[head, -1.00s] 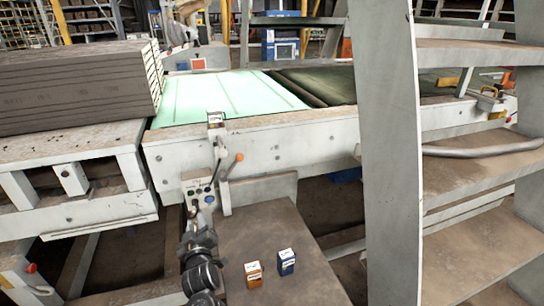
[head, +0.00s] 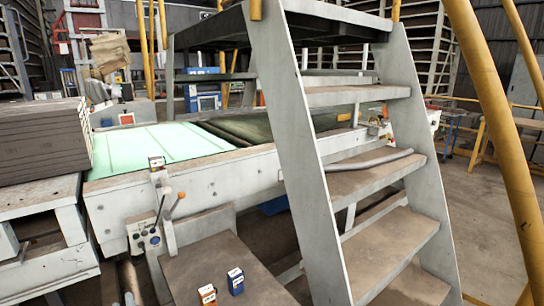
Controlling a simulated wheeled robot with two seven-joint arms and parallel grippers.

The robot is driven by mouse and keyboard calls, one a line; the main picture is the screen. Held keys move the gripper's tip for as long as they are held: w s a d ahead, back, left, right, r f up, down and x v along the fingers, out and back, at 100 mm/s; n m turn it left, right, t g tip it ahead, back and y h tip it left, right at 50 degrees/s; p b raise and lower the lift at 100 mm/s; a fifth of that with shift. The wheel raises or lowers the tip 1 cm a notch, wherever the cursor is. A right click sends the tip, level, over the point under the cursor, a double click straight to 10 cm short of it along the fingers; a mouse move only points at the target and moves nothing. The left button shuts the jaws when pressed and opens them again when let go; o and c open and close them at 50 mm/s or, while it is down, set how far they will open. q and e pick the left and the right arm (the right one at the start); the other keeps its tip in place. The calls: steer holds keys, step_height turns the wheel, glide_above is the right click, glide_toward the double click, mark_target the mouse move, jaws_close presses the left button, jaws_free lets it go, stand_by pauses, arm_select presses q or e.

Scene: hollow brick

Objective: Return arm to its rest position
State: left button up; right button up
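My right gripper is not in view. An orange-and-white small box (head: 208,295) and a blue-and-white small box (head: 235,281) stand side by side on the brown platform (head: 205,262). Another small box (head: 156,163) sits on the conveyor's near edge.
A grey metal staircase (head: 290,150) stands at the centre right, with a yellow rail (head: 500,130) beside it. Stacked dark slabs (head: 45,140) are at left. Open floor (head: 485,220) lies at right.

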arm_select(q)
steer(key=w+d+f+m+g+h, duration=0.1)
steer(key=d+f+m+h, duration=0.25)
steer(key=f, duration=0.45)
steer(key=w+d+f+m+h, duration=0.2)
steer(key=d+f, duration=0.2)
steer(key=f, duration=0.5)
steer(key=s+d+f+m+g+h, duration=0.2)
steer(key=s+d+f+m, duration=0.15)
steer(key=s+f, duration=0.45)
steer(key=s+d+f+m+g+h, duration=0.2)
steer(key=s+d+f, duration=0.2)
steer(key=f, duration=0.8)
steer(key=s+f+m+g, duration=0.1)
steer(key=s+f+g, duration=0.1)
steer(key=s+f, duration=0.5)
steer(key=s+f+m+g, duration=0.1)
steer(key=s+f+g, duration=0.3)
steer(key=s, duration=0.6)
steer(key=s+a+f+m+g, duration=0.1)
steer(key=s+f, duration=0.1)
steer(key=s, duration=0.8)
steer(key=s+a+f+m+g, duration=0.1)
steer(key=s+a+f, duration=0.1)
steer(key=s, duration=0.8)
steer(key=shift+s+a+f+g, duration=0.15)
steer(key=shift+f+g, duration=0.15)
steer(key=shift+f, duration=0.55)
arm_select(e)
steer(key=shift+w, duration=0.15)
